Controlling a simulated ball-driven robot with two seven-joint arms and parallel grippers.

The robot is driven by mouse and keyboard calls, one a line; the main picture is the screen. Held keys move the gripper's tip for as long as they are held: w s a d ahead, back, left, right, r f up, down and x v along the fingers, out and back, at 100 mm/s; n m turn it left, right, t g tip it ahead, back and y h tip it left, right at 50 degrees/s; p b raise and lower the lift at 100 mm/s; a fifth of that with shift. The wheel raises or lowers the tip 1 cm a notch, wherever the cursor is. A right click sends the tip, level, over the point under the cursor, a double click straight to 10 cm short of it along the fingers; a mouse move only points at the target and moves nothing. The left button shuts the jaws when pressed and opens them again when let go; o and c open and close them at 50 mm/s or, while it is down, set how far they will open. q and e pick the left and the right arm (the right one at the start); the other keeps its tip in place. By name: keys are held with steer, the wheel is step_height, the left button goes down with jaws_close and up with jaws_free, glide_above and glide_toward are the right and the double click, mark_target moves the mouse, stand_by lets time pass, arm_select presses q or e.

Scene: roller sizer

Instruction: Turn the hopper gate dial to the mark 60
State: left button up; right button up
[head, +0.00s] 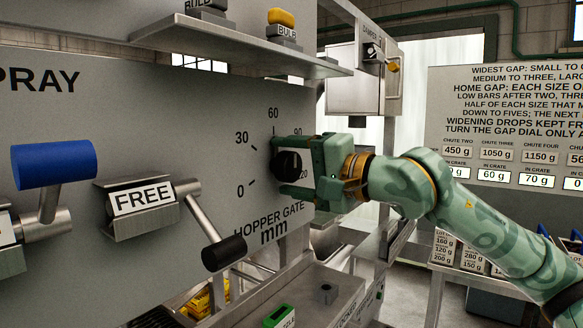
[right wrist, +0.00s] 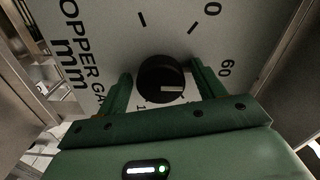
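The hopper gate dial is a round black knob (head: 288,165) on the grey panel, ringed by the marks 0, 30, 60 and 90. It also shows in the right wrist view as a black knob (right wrist: 160,80) with a white pointer line. The line points right in that view, roughly towards the 60 label (right wrist: 223,68); I cannot tell whether it is exactly on the mark. My right gripper (head: 292,167) is open around the knob, one green finger on each side. In the right wrist view, gaps show between knob and fingers. My left gripper is not in view.
Left of the dial, a FREE plate (head: 142,199) and a lever with a black grip (head: 224,253) stick out. A blue-handled lever (head: 53,164) is further left. A shelf (head: 240,50) overhangs above. A sign board (head: 505,130) stands behind my right arm.

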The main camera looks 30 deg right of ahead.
steer(key=b+v, duration=0.9)
steer(key=v, duration=0.7)
steer(key=shift+b, duration=0.4)
steer(key=shift+s+d, duration=0.1)
